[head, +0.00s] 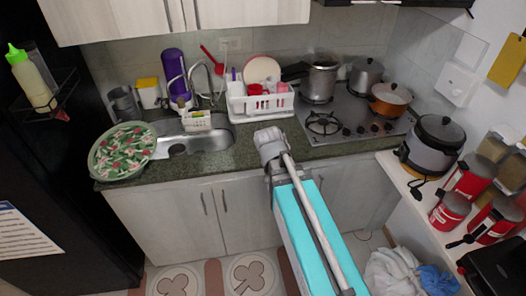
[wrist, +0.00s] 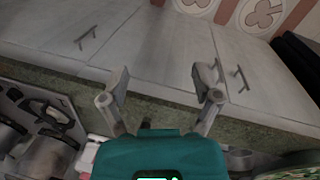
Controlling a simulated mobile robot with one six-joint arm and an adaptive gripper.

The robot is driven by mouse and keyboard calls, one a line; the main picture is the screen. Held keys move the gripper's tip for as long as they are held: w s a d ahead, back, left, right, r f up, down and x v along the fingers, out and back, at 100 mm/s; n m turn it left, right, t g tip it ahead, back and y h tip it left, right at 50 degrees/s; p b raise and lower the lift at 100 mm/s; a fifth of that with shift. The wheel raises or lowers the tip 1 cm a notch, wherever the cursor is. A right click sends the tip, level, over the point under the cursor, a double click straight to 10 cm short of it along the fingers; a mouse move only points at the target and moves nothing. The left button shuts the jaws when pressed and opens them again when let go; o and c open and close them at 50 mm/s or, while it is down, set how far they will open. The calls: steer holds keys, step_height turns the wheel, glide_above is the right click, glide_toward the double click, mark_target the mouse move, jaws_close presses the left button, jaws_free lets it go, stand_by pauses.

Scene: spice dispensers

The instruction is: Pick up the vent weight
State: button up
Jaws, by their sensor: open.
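A silver pressure cooker (head: 319,80) with a black side handle stands at the back left of the stove. The vent weight itself is too small to make out on its lid. My gripper (wrist: 160,88) is open and empty, its two fingers spread apart in the wrist view, over the counter front and cabinet doors. In the head view the end of my arm is in front of the counter edge, left of the stove and well short of the cooker; its fingers cannot be made out there.
The stove (head: 350,118) also holds a grey pot (head: 366,78) and an orange pot (head: 390,98). A white dish rack (head: 262,104) stands left of the cooker, then the sink (head: 190,140) and a patterned bowl (head: 122,150). A rice cooker (head: 432,145) is at right.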

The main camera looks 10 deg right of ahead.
steer(key=w+a+f+n+t+h+b, duration=0.1)
steer(key=w+f+n+h+b, duration=0.1)
steer(key=w+n+h+b, duration=0.3)
steer(key=w+a+f+n+h+b, duration=0.1)
steer(key=w+a+f+n+b, duration=0.1)
steer(key=w+n, duration=0.35)
steer(key=w+a+n+t+h+b, duration=0.1)
steer(key=w+a+n+b, duration=0.1)
steer(key=w+a, duration=0.1)
steer(key=w+a+n+t+h+b, duration=0.1)
steer(key=w+a+n+h+b, duration=0.1)
steer(key=w+n, duration=0.1)
steer(key=w+a+n+t+h+b, duration=0.1)
steer(key=w+a+n+b, duration=0.1)
steer(key=w, duration=0.3)
steer(key=shift+a+r+n+h, duration=0.3)
steer(key=shift+a+n+h, duration=0.1)
steer(key=shift+a, duration=0.45)
steer(key=shift+w+a+r, duration=0.15)
steer(key=shift+a, duration=0.05)
steer(key=shift+d, duration=0.1)
steer(key=b+x, duration=0.3)
steer(key=x, duration=0.4)
steer(key=shift+b+x, duration=0.35)
steer(key=shift+x, duration=0.45)
steer(key=shift+r, duration=0.1)
